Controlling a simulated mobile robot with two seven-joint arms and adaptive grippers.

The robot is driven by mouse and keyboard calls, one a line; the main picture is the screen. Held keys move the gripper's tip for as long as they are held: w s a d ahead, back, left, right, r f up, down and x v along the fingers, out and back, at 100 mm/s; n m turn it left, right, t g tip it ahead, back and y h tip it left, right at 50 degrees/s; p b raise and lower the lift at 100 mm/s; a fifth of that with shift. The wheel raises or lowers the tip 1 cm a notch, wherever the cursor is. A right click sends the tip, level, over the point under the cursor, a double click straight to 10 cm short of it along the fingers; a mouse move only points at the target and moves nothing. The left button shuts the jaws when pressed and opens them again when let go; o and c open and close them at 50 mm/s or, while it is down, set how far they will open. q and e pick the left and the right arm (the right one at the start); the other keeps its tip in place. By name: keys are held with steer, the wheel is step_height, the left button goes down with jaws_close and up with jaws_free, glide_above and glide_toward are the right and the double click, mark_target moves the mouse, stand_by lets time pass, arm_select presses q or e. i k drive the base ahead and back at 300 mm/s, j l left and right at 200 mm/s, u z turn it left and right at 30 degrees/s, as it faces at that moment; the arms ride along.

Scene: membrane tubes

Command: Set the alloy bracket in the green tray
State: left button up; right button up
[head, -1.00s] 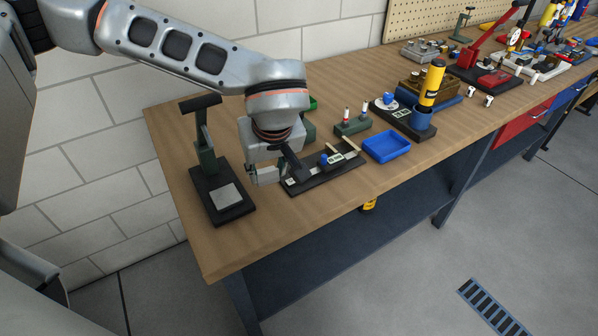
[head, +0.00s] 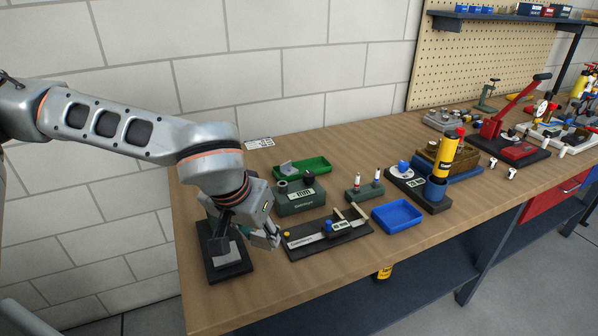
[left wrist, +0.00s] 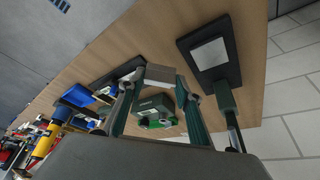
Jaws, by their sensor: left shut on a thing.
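My left gripper (head: 264,238) is over the bench between the black press and the black fixture board. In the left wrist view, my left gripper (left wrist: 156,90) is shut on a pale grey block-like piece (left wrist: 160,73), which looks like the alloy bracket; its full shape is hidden. The green tray (head: 318,166) stands at the back of the bench, behind the green-grey block, with a small grey piece (head: 287,167) at its left end. Part of the green tray (left wrist: 162,126) shows beyond the fingers in the left wrist view. My right gripper is not in view.
The black press (head: 232,268) with a grey plate stands left of the gripper. The black fixture board (head: 310,243), green-grey block (head: 300,199) and blue tray (head: 397,215) stand to the right. A white card (head: 259,143) lies near the wall.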

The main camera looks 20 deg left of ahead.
mark_target(302, 170)
steer(key=i+l+u, duration=0.2)
steer(key=l, duration=0.2)
steer(key=i+l+u, duration=0.5)
steer(key=l, duration=0.15)
steer(key=l+u, duration=0.3)
steer(key=l, duration=0.1)
